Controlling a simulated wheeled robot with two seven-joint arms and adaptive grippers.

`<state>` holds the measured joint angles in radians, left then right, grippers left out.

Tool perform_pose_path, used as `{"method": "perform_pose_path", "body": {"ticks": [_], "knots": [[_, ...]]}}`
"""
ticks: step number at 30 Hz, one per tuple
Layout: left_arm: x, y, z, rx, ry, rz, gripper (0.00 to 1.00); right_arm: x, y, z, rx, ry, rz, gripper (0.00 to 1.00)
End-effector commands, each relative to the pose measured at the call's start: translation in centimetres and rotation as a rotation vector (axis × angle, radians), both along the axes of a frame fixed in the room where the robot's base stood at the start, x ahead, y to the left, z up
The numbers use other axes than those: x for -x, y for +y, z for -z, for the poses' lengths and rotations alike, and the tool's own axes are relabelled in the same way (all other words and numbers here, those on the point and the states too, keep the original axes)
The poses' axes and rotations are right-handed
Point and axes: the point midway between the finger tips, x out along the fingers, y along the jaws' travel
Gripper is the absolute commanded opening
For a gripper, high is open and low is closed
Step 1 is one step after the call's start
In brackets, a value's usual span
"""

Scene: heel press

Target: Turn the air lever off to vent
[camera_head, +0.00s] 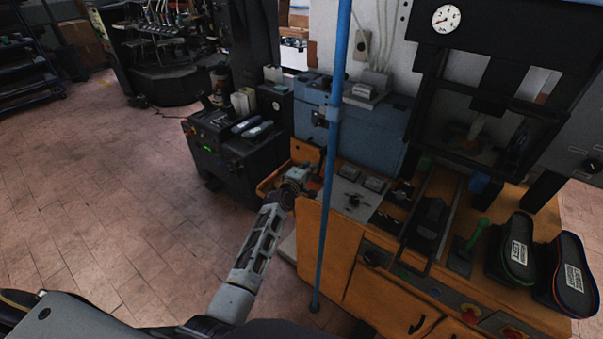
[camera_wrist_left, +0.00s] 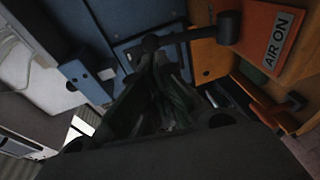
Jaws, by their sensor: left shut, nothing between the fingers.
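The black air lever (camera_wrist_left: 192,36) shows at the top of the left wrist view. It lies almost level in the picture, with its thick knob at the right end. An AIR ON label (camera_wrist_left: 280,40) is on the orange panel to the right of the knob. My left gripper (camera_wrist_left: 160,70) is shut and empty, its fingertips just below the lever's left end; I cannot tell whether they touch. In the head view my left gripper (camera_head: 299,176) is at the left end of the orange bench, and I cannot make out the lever there. My right gripper is not in view.
A blue pole (camera_head: 331,150) stands just right of my left gripper. A dark machine (camera_head: 235,150) stands behind left. Floor at left is clear.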

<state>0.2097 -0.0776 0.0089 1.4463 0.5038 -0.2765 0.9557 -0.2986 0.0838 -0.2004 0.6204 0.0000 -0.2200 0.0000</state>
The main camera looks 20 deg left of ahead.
Motion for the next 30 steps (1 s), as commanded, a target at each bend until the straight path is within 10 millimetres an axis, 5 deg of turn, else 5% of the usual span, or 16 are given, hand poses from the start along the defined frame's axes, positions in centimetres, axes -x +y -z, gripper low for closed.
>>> {"method": "perform_pose_path", "body": {"ticks": [18, 30], "knots": [[4.7, 0.7, -1.6, 0.0, 0.001, -0.001, 0.0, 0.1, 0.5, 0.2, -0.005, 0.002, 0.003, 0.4], [5.9, 0.9, -2.1, -0.001, 0.001, -0.001, 0.0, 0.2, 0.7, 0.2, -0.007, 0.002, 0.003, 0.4]]}}
